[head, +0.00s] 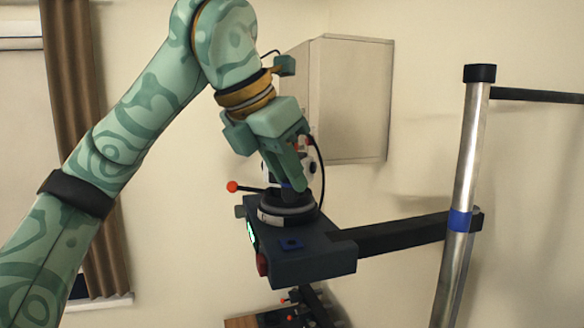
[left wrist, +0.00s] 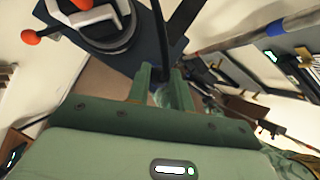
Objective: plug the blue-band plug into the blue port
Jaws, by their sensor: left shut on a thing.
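My left gripper (head: 294,182) reaches down from the upper left over the dark box. It is shut on a dark, thin piece, seemingly the blue-band plug; a bluish bit (head: 287,185) shows by the fingertips in the head view. In the left wrist view the fingers (left wrist: 157,78) have a dark strip between them, and the band cannot be made out. My right gripper is not in view.
A round black-and-grey mount (head: 288,208) stands on the dark box (head: 310,265), just behind the port. A red-orange knob (head: 232,187) sticks out left. A black bracket arm (head: 400,235) joins the box to a metal pole (head: 462,180). A thin black cable loops right of the gripper.

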